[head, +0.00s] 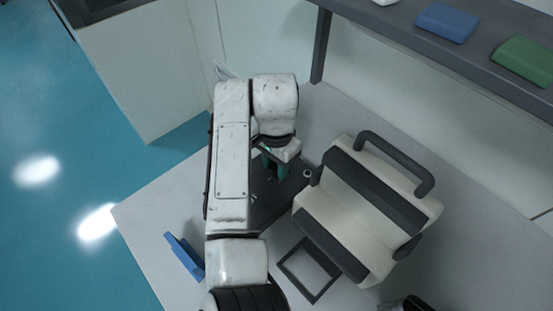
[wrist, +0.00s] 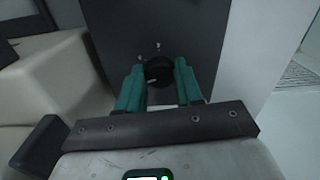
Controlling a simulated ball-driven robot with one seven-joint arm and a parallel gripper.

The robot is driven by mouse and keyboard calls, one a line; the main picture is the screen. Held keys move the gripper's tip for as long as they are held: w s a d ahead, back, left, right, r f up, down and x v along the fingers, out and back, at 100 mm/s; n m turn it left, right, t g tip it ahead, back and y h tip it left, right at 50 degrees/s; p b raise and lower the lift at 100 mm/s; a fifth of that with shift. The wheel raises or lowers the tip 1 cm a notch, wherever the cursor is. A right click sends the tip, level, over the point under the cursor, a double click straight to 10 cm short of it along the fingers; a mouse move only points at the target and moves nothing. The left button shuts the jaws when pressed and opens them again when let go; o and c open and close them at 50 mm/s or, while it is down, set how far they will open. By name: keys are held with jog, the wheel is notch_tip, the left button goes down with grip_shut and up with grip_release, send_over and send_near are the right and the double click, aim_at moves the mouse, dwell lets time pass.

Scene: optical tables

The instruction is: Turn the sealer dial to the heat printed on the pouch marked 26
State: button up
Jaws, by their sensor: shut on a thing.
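The dial (wrist: 159,70) is a round black knob on a dark grey panel (wrist: 187,28), with a white pointer line toward its lower left. Small pale marks stand above it, too small to read. My gripper (head: 276,165) has teal fingers, one on each side of the dial and closed on it in the wrist view. In the head view my arm and gripper hide the dial. The sealer (head: 352,217) is a cream machine with dark bars and a dark handle, right of my gripper. I cannot make out a pouch marked 26.
A dark shelf (head: 440,62) at the upper right carries a blue block (head: 447,23) and a green block (head: 524,59). A blue object (head: 184,256) stands at the table's left side. A dark square frame (head: 310,270) lies before the sealer.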

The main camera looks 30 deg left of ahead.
aim_at(276, 166)
jog(key=m+p, duration=0.1)
jog(key=m, duration=0.4)
jog(key=shift+m, duration=0.3)
jog(key=m+p, duration=0.1)
jog(key=m, duration=0.4)
jog(key=shift+w+a+m, duration=0.1)
jog(key=shift+m, duration=0.2)
jog(key=m, duration=1)
jog(key=shift+w, duration=0.15)
jog(key=shift+m, duration=0.3)
jog(key=o, duration=1)
jog(key=shift+o, duration=0.2)
notch_tip(276, 166, up, 11)
jog(key=b, duration=0.2)
jog(key=shift+f, duration=0.1)
